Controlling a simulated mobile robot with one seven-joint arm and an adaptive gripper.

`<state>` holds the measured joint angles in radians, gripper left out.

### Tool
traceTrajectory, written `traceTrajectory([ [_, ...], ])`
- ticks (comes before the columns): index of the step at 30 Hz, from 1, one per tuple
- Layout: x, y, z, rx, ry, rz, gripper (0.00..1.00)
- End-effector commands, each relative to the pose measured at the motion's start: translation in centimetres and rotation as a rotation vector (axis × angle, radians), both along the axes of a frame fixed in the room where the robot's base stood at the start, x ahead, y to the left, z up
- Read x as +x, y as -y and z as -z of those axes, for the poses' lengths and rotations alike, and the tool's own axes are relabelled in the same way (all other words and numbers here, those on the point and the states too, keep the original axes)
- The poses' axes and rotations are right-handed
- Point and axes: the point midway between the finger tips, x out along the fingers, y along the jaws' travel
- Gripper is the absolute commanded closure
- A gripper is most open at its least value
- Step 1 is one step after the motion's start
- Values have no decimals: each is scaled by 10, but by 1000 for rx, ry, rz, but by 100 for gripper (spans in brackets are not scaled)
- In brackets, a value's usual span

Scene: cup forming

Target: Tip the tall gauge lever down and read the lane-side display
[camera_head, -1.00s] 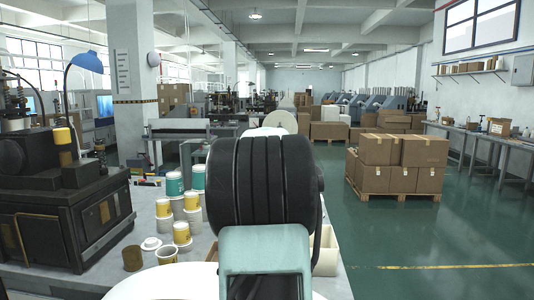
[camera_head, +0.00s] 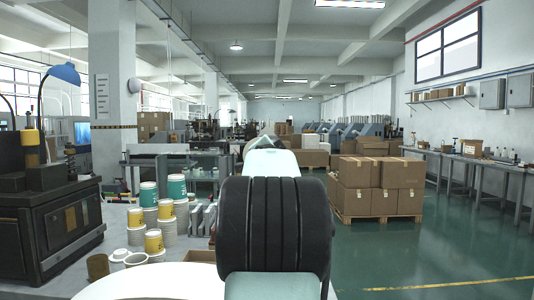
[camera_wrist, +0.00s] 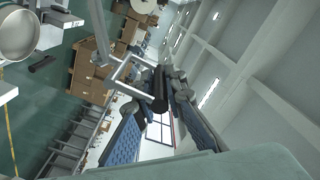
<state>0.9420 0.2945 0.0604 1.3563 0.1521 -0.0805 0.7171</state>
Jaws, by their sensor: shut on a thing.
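In the wrist view my gripper (camera_wrist: 165,88) is shut, its fingers close around a dark bar that seems to be the handle of the gauge lever (camera_wrist: 158,90). A thin grey frame (camera_wrist: 126,74) stands beside the fingers, with a grey post above it; I cannot tell how they join to the bar. The lever's lean is unclear, as this view is turned on its side. In the head view my own arm hides the gripper and the lever. I cannot make out the lane-side display in either view.
Stacked yellow and green cups (camera_head: 150,195) stand on the bench at left, beside a dark machine (camera_head: 45,225) and a blue lamp (camera_head: 64,73). A pallet of cartons (camera_head: 375,185) stands on the right. The green floor (camera_head: 430,255) in front of it is clear.

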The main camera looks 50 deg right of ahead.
Motion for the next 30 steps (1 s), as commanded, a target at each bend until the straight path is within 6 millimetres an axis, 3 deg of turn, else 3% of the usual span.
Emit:
traceTrajectory([
  [8,0,0,-1,-1,1,0,100],
  [9,0,0,-1,-1,1,0,85],
  [13,0,0,-1,-1,1,0,71],
  [23,-1,-1,0,-1,0,-1,71],
  [30,-17,-21,-2,-1,2,1,71],
])
